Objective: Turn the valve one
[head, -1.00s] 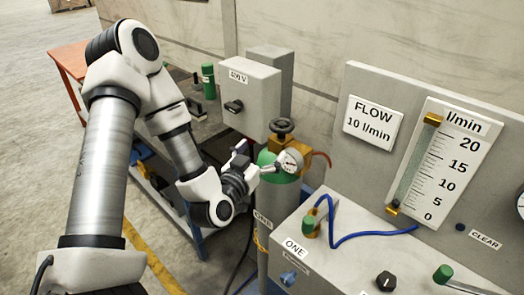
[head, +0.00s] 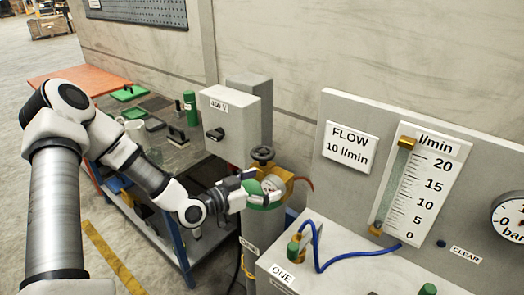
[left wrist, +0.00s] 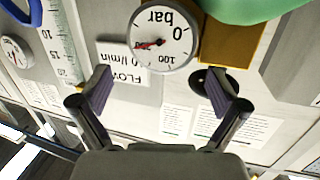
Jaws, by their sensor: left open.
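A grey gas cylinder (head: 258,228) with a green top and a ONE label stands left of the panel. A dark handwheel (head: 262,154) sits above its brass fitting (head: 286,178). My left gripper (head: 258,190) is in front of the cylinder's top, below the handwheel, partly covering the round gauge. In the left wrist view the open left gripper (left wrist: 160,92) has nothing between its fingers; the gauge (left wrist: 162,36), with a red needle, and the brass fitting (left wrist: 232,38) lie beyond them. Whether a finger touches anything, I cannot tell. My right gripper is not in view.
A panel with a FLOW 10 l/min sign (head: 352,146) and a flow scale (head: 416,190) stands at right. Its sloped front bears a ONE label (head: 283,273), a green-capped fitting (head: 293,250) and a blue hose (head: 345,259). A grey 400 V box (head: 230,122) stands behind the gripper.

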